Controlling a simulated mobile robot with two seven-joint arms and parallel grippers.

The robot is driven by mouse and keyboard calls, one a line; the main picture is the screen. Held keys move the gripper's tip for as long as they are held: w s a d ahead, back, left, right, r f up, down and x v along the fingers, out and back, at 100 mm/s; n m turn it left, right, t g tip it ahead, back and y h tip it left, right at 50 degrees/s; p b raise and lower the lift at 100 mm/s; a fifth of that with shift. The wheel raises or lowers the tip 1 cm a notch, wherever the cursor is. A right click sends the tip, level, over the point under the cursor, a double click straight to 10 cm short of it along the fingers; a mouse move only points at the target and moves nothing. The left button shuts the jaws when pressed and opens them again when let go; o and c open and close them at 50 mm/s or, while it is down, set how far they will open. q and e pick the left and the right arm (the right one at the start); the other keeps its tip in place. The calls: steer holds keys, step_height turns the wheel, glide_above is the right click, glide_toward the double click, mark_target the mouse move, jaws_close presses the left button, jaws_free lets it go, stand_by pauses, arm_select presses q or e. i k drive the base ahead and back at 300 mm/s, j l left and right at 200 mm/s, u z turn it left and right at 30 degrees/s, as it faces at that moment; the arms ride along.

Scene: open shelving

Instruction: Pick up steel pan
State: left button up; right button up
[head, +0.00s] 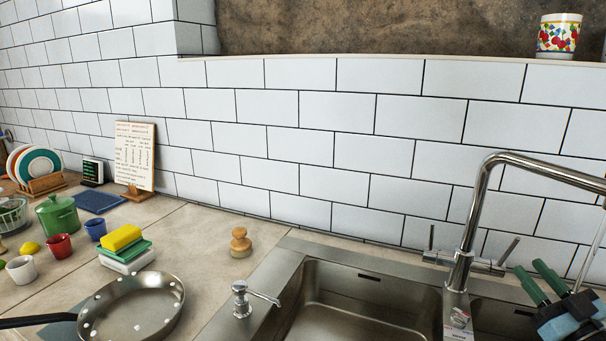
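The steel pan (140,312) sits on the counter at the lower left of the head view, left of the sink. It is shiny, with several white spots in it, and its black handle (34,321) points left to the picture's edge. My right gripper (529,267) is at the far lower right, over the right part of the sink and far from the pan. Its two green-and-black fingers look apart, with nothing seen between them. My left gripper is not in view.
Cups, including a red one (59,246), and a green pot (57,215) stand farther left. A wooden-knobbed brush (240,243), soap dispenser (241,300) and tall faucet (468,240) stand to the right.

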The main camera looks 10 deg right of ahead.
mark_target(145, 306)
steer(key=k+j, duration=0.7)
steer(key=j, duration=0.25)
steer(key=k+j, duration=0.35)
steer(key=j, duration=0.1)
